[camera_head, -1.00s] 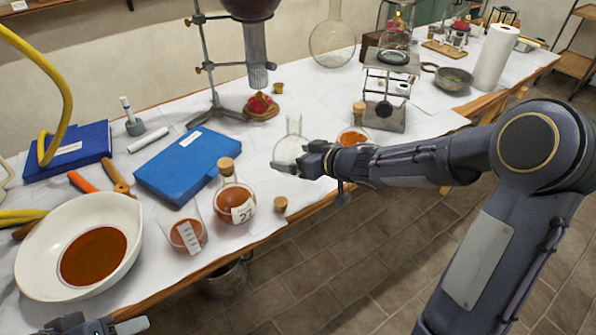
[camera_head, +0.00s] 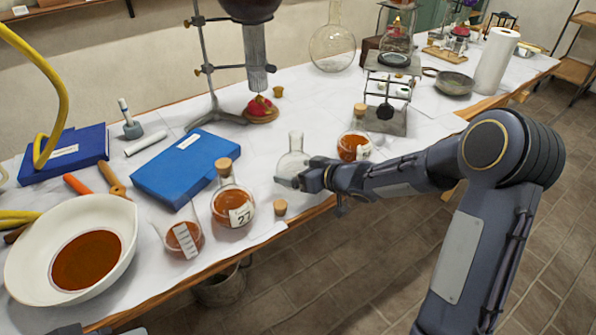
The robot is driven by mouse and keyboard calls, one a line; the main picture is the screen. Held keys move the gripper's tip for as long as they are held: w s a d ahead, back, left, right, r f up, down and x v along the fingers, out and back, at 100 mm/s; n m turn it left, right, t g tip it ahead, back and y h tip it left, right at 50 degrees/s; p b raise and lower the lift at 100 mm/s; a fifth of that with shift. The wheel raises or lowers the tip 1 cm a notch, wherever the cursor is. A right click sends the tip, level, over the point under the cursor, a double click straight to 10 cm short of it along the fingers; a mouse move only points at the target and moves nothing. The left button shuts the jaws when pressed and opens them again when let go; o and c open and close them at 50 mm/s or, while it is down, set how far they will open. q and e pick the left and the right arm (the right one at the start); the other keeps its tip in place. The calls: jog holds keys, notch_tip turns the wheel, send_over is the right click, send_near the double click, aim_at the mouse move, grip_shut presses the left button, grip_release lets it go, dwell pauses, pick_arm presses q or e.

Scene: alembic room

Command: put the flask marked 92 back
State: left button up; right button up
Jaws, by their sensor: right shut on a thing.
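My right gripper (camera_head: 300,179) is shut on a clear, round-bellied glass flask (camera_head: 292,163) over the front part of the bench. The flask is upright and looks empty. No number on it can be read, and the fingers hide part of its belly. I cannot tell whether its base touches the bench. A corked flask with orange-brown contents (camera_head: 353,146) stands behind my right forearm, its label unreadable. Another corked flask marked 27 (camera_head: 232,206) stands to the left. Only a dark sliver of my left arm shows at the bottom left edge, and its fingers cannot be made out.
A loose cork (camera_head: 280,208) lies near the front edge. A metal stand (camera_head: 386,115) is behind my right arm. A retort stand (camera_head: 212,85) rises at the back.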

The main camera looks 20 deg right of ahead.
jog(key=o, duration=1.1)
jog(key=shift+c, duration=0.2)
